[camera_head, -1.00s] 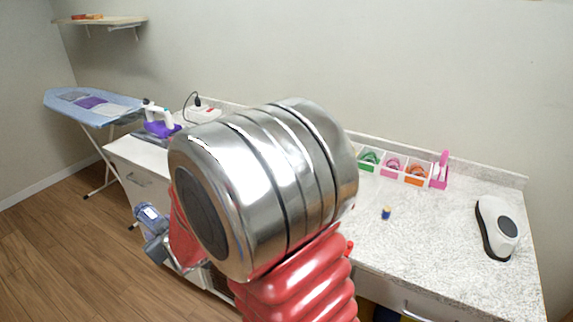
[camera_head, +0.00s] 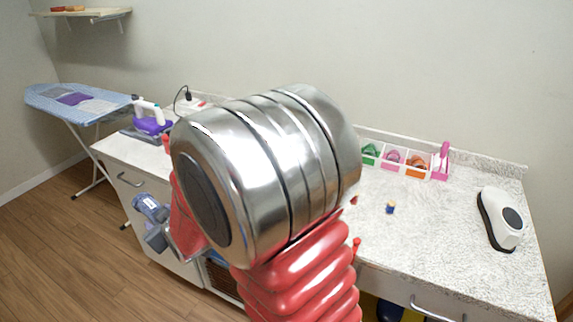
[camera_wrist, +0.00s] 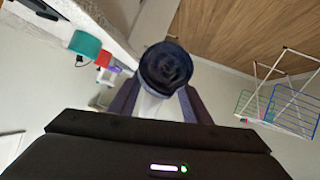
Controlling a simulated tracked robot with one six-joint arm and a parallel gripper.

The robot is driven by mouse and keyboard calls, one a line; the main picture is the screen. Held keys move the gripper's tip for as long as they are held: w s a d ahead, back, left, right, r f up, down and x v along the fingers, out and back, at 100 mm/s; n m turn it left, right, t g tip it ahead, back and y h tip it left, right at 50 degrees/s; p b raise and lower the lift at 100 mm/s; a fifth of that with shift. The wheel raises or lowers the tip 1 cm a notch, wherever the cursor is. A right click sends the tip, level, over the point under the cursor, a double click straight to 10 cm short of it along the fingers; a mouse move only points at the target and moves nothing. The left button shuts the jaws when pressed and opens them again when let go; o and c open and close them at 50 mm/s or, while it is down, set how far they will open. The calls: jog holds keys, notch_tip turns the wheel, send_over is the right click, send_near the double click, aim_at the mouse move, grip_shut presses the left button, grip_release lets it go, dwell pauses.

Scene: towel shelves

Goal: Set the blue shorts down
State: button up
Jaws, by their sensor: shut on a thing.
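The blue shorts (camera_wrist: 165,66) show in the wrist view as a dark navy rolled bundle at the upper middle. My gripper (camera_wrist: 164,92) is shut on them, with one dark finger on each side of the bundle. The part of the shorts between the fingers is partly hidden. In the head view my large metal and red arm covers the middle, and I cannot clearly make out the shorts there.
A speckled counter (camera_head: 440,235) bears an organizer (camera_head: 397,160), a small spool (camera_head: 390,208) and a white device (camera_head: 501,219). A purple iron (camera_head: 152,122) stands at its left end. An ironing board (camera_head: 75,103) with folded cloth is farther left. A drying rack (camera_wrist: 285,100) shows in the wrist view.

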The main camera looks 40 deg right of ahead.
jog(key=s+d+r+n, duration=0.1)
jog(key=d+r, duration=0.3)
jog(key=d, duration=0.5)
jog(key=d+r, duration=0.4)
jog(key=d, duration=0.5)
jog(key=s+d+f+n+y, duration=0.1)
jog(key=s+d+y, duration=0.1)
jog(key=s+d, duration=1)
jog(key=s, duration=0.3)
jog(key=shift+d+f, duration=0.35)
jog(key=shift+f, duration=0.05)
jog(key=shift+f, duration=3.15)
jog(key=shift+f, duration=0.1)
jog(key=shift+f, duration=1.8)
